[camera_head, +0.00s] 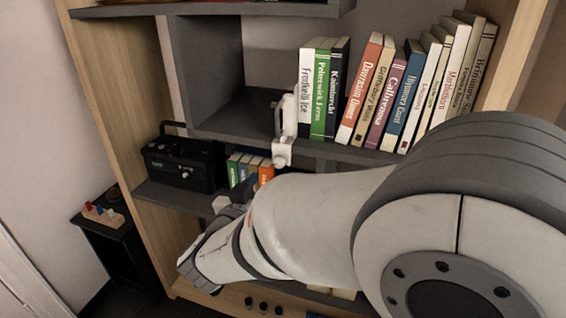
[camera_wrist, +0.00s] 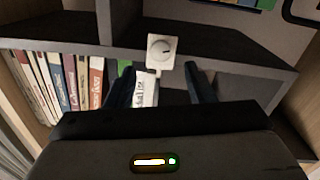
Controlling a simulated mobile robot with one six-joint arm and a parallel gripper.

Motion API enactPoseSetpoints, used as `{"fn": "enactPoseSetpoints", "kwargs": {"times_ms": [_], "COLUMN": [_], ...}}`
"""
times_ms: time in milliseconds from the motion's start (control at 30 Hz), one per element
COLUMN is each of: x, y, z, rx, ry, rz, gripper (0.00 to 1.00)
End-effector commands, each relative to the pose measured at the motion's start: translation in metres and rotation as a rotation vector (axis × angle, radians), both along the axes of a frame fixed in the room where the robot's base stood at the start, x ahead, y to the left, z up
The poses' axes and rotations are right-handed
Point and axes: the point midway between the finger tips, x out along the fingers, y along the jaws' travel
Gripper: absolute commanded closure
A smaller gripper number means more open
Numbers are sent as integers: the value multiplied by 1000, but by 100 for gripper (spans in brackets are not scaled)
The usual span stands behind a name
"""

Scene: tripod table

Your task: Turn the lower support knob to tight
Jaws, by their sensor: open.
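A white support (camera_head: 283,152) is fixed at the front edge of the middle shelf in the head view, with an upright white part above it. In the wrist view it shows as a pale plate bearing a round knob (camera_wrist: 160,46) with a small dark mark. I cannot tell its setting from the mark, or whether it is the lower of several knobs. My gripper (camera_wrist: 158,76) is open, its two dark fingers apart on either side of the support below the knob in the picture. Nothing is seen between them touching the knob. In the head view my arm largely hides the gripper.
Upright books (camera_head: 385,95) stand on the shelf to the right of the support. The grey shelf (camera_head: 235,120) has an empty compartment to its left. A black box with a handle (camera_head: 183,163) and small books (camera_head: 248,168) are on the shelf below. A black stand (camera_head: 105,235) is at left.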

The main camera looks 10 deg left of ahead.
Motion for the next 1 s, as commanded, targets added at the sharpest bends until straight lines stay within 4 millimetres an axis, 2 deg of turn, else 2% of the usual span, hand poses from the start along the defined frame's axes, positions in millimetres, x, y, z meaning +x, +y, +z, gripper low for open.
{"fn": "enactPoseSetpoints", "kwargs": {"times_ms": [200,333,500,733,1000], "x": [36,51,59,59,59], "y": [-4,-5,-5,-5,-5], "z": [0,0,0,0,1], "rx": [2,1,2,2,2], "ry": [-1,0,0,1,1], "rz": [3,7,9,11,11], "gripper": [51,51,51,51,74]}}
